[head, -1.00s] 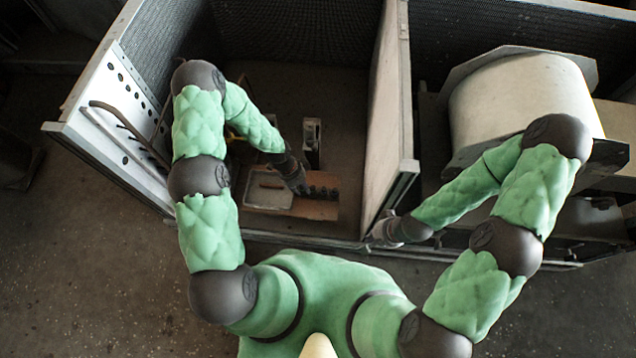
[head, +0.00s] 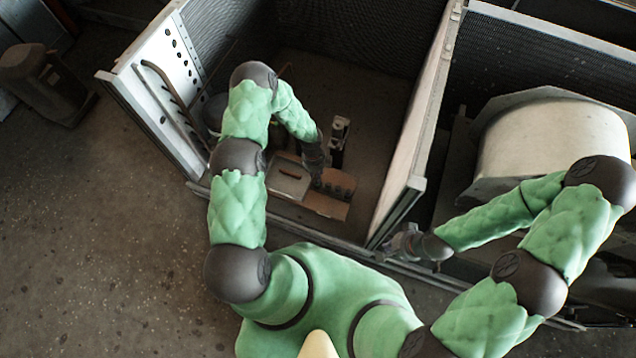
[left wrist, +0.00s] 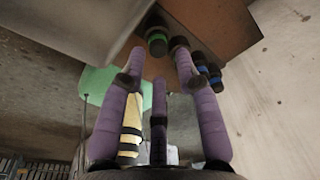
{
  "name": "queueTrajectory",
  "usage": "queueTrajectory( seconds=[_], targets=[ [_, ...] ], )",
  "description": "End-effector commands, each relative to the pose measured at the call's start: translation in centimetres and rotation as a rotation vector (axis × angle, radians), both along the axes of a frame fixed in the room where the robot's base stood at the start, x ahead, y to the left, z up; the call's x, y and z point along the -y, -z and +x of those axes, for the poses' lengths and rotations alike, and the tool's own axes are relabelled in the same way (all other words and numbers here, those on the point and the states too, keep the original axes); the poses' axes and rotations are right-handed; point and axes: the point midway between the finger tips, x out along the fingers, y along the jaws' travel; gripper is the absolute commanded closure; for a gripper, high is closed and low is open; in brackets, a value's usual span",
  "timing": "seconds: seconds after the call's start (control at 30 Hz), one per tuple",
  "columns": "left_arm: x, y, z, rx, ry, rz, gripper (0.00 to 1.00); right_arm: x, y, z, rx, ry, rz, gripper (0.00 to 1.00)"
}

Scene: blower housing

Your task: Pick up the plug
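Several dark plugs with coloured bands stand in a row on a brown board (head: 325,206) inside the left bay. In the left wrist view, a green-banded plug (left wrist: 157,42) is ahead between the fingertips, with blue-banded plugs (left wrist: 201,64) to its right. Which plug the task means, I cannot tell. My left gripper (left wrist: 159,60) has its purple fingers spread, with nothing visibly held. In the head view, my left gripper (head: 316,172) is by the left end of the row; its fingers are hard to see. My right gripper (head: 398,243) is at the divider's front end, its fingers unclear.
A grey flat-lidded part (head: 289,181) lies left of the plugs. An upright metal part (head: 338,135) stands behind them. The divider wall (head: 415,130) bounds the bay on the right, the perforated side panel (head: 165,90) on the left. A large drum (head: 550,140) fills the right bay.

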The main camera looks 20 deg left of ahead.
Motion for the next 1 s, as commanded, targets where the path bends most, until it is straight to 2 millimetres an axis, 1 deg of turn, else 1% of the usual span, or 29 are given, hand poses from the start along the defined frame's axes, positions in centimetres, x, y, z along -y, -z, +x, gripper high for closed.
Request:
queueTrajectory(
  seconds=[0.03,0.1,0.23,0.37,0.57,0.6,0.7,1.0],
  targets=[
    [0.1,1.1,-0.3,-0.003,0.000,-0.001,0.67,0.0,0.5,0.0,0.000,0.000,0.000,1.00],
    [0.2,2.2,-0.4,-0.003,0.000,-0.001,0.67,0.0,1.0,0.0,0.000,0.000,0.000,1.00],
    [0.4,3.7,-0.4,-0.002,-0.001,-0.002,0.67,0.0,1.5,0.0,0.000,0.000,0.000,1.00],
    [0.4,4.3,-0.4,0.000,0.000,-0.001,0.67,0.0,1.6,0.0,0.000,0.000,0.000,1.00],
    [0.4,4.3,-0.4,0.000,0.000,-0.001,0.67,0.0,1.6,0.0,0.000,0.000,0.000,1.00],
    [0.4,4.3,-0.4,0.000,0.000,-0.001,0.70,0.0,1.6,0.0,0.000,0.000,0.000,1.00],
    [0.4,4.3,-0.4,0.000,0.000,-0.001,0.95,0.0,1.6,0.0,0.000,0.000,0.000,1.00],
    [0.5,4.3,-0.5,0.000,-0.001,-0.001,0.96,0.0,1.6,0.0,0.000,0.000,0.000,1.00]
  ],
)
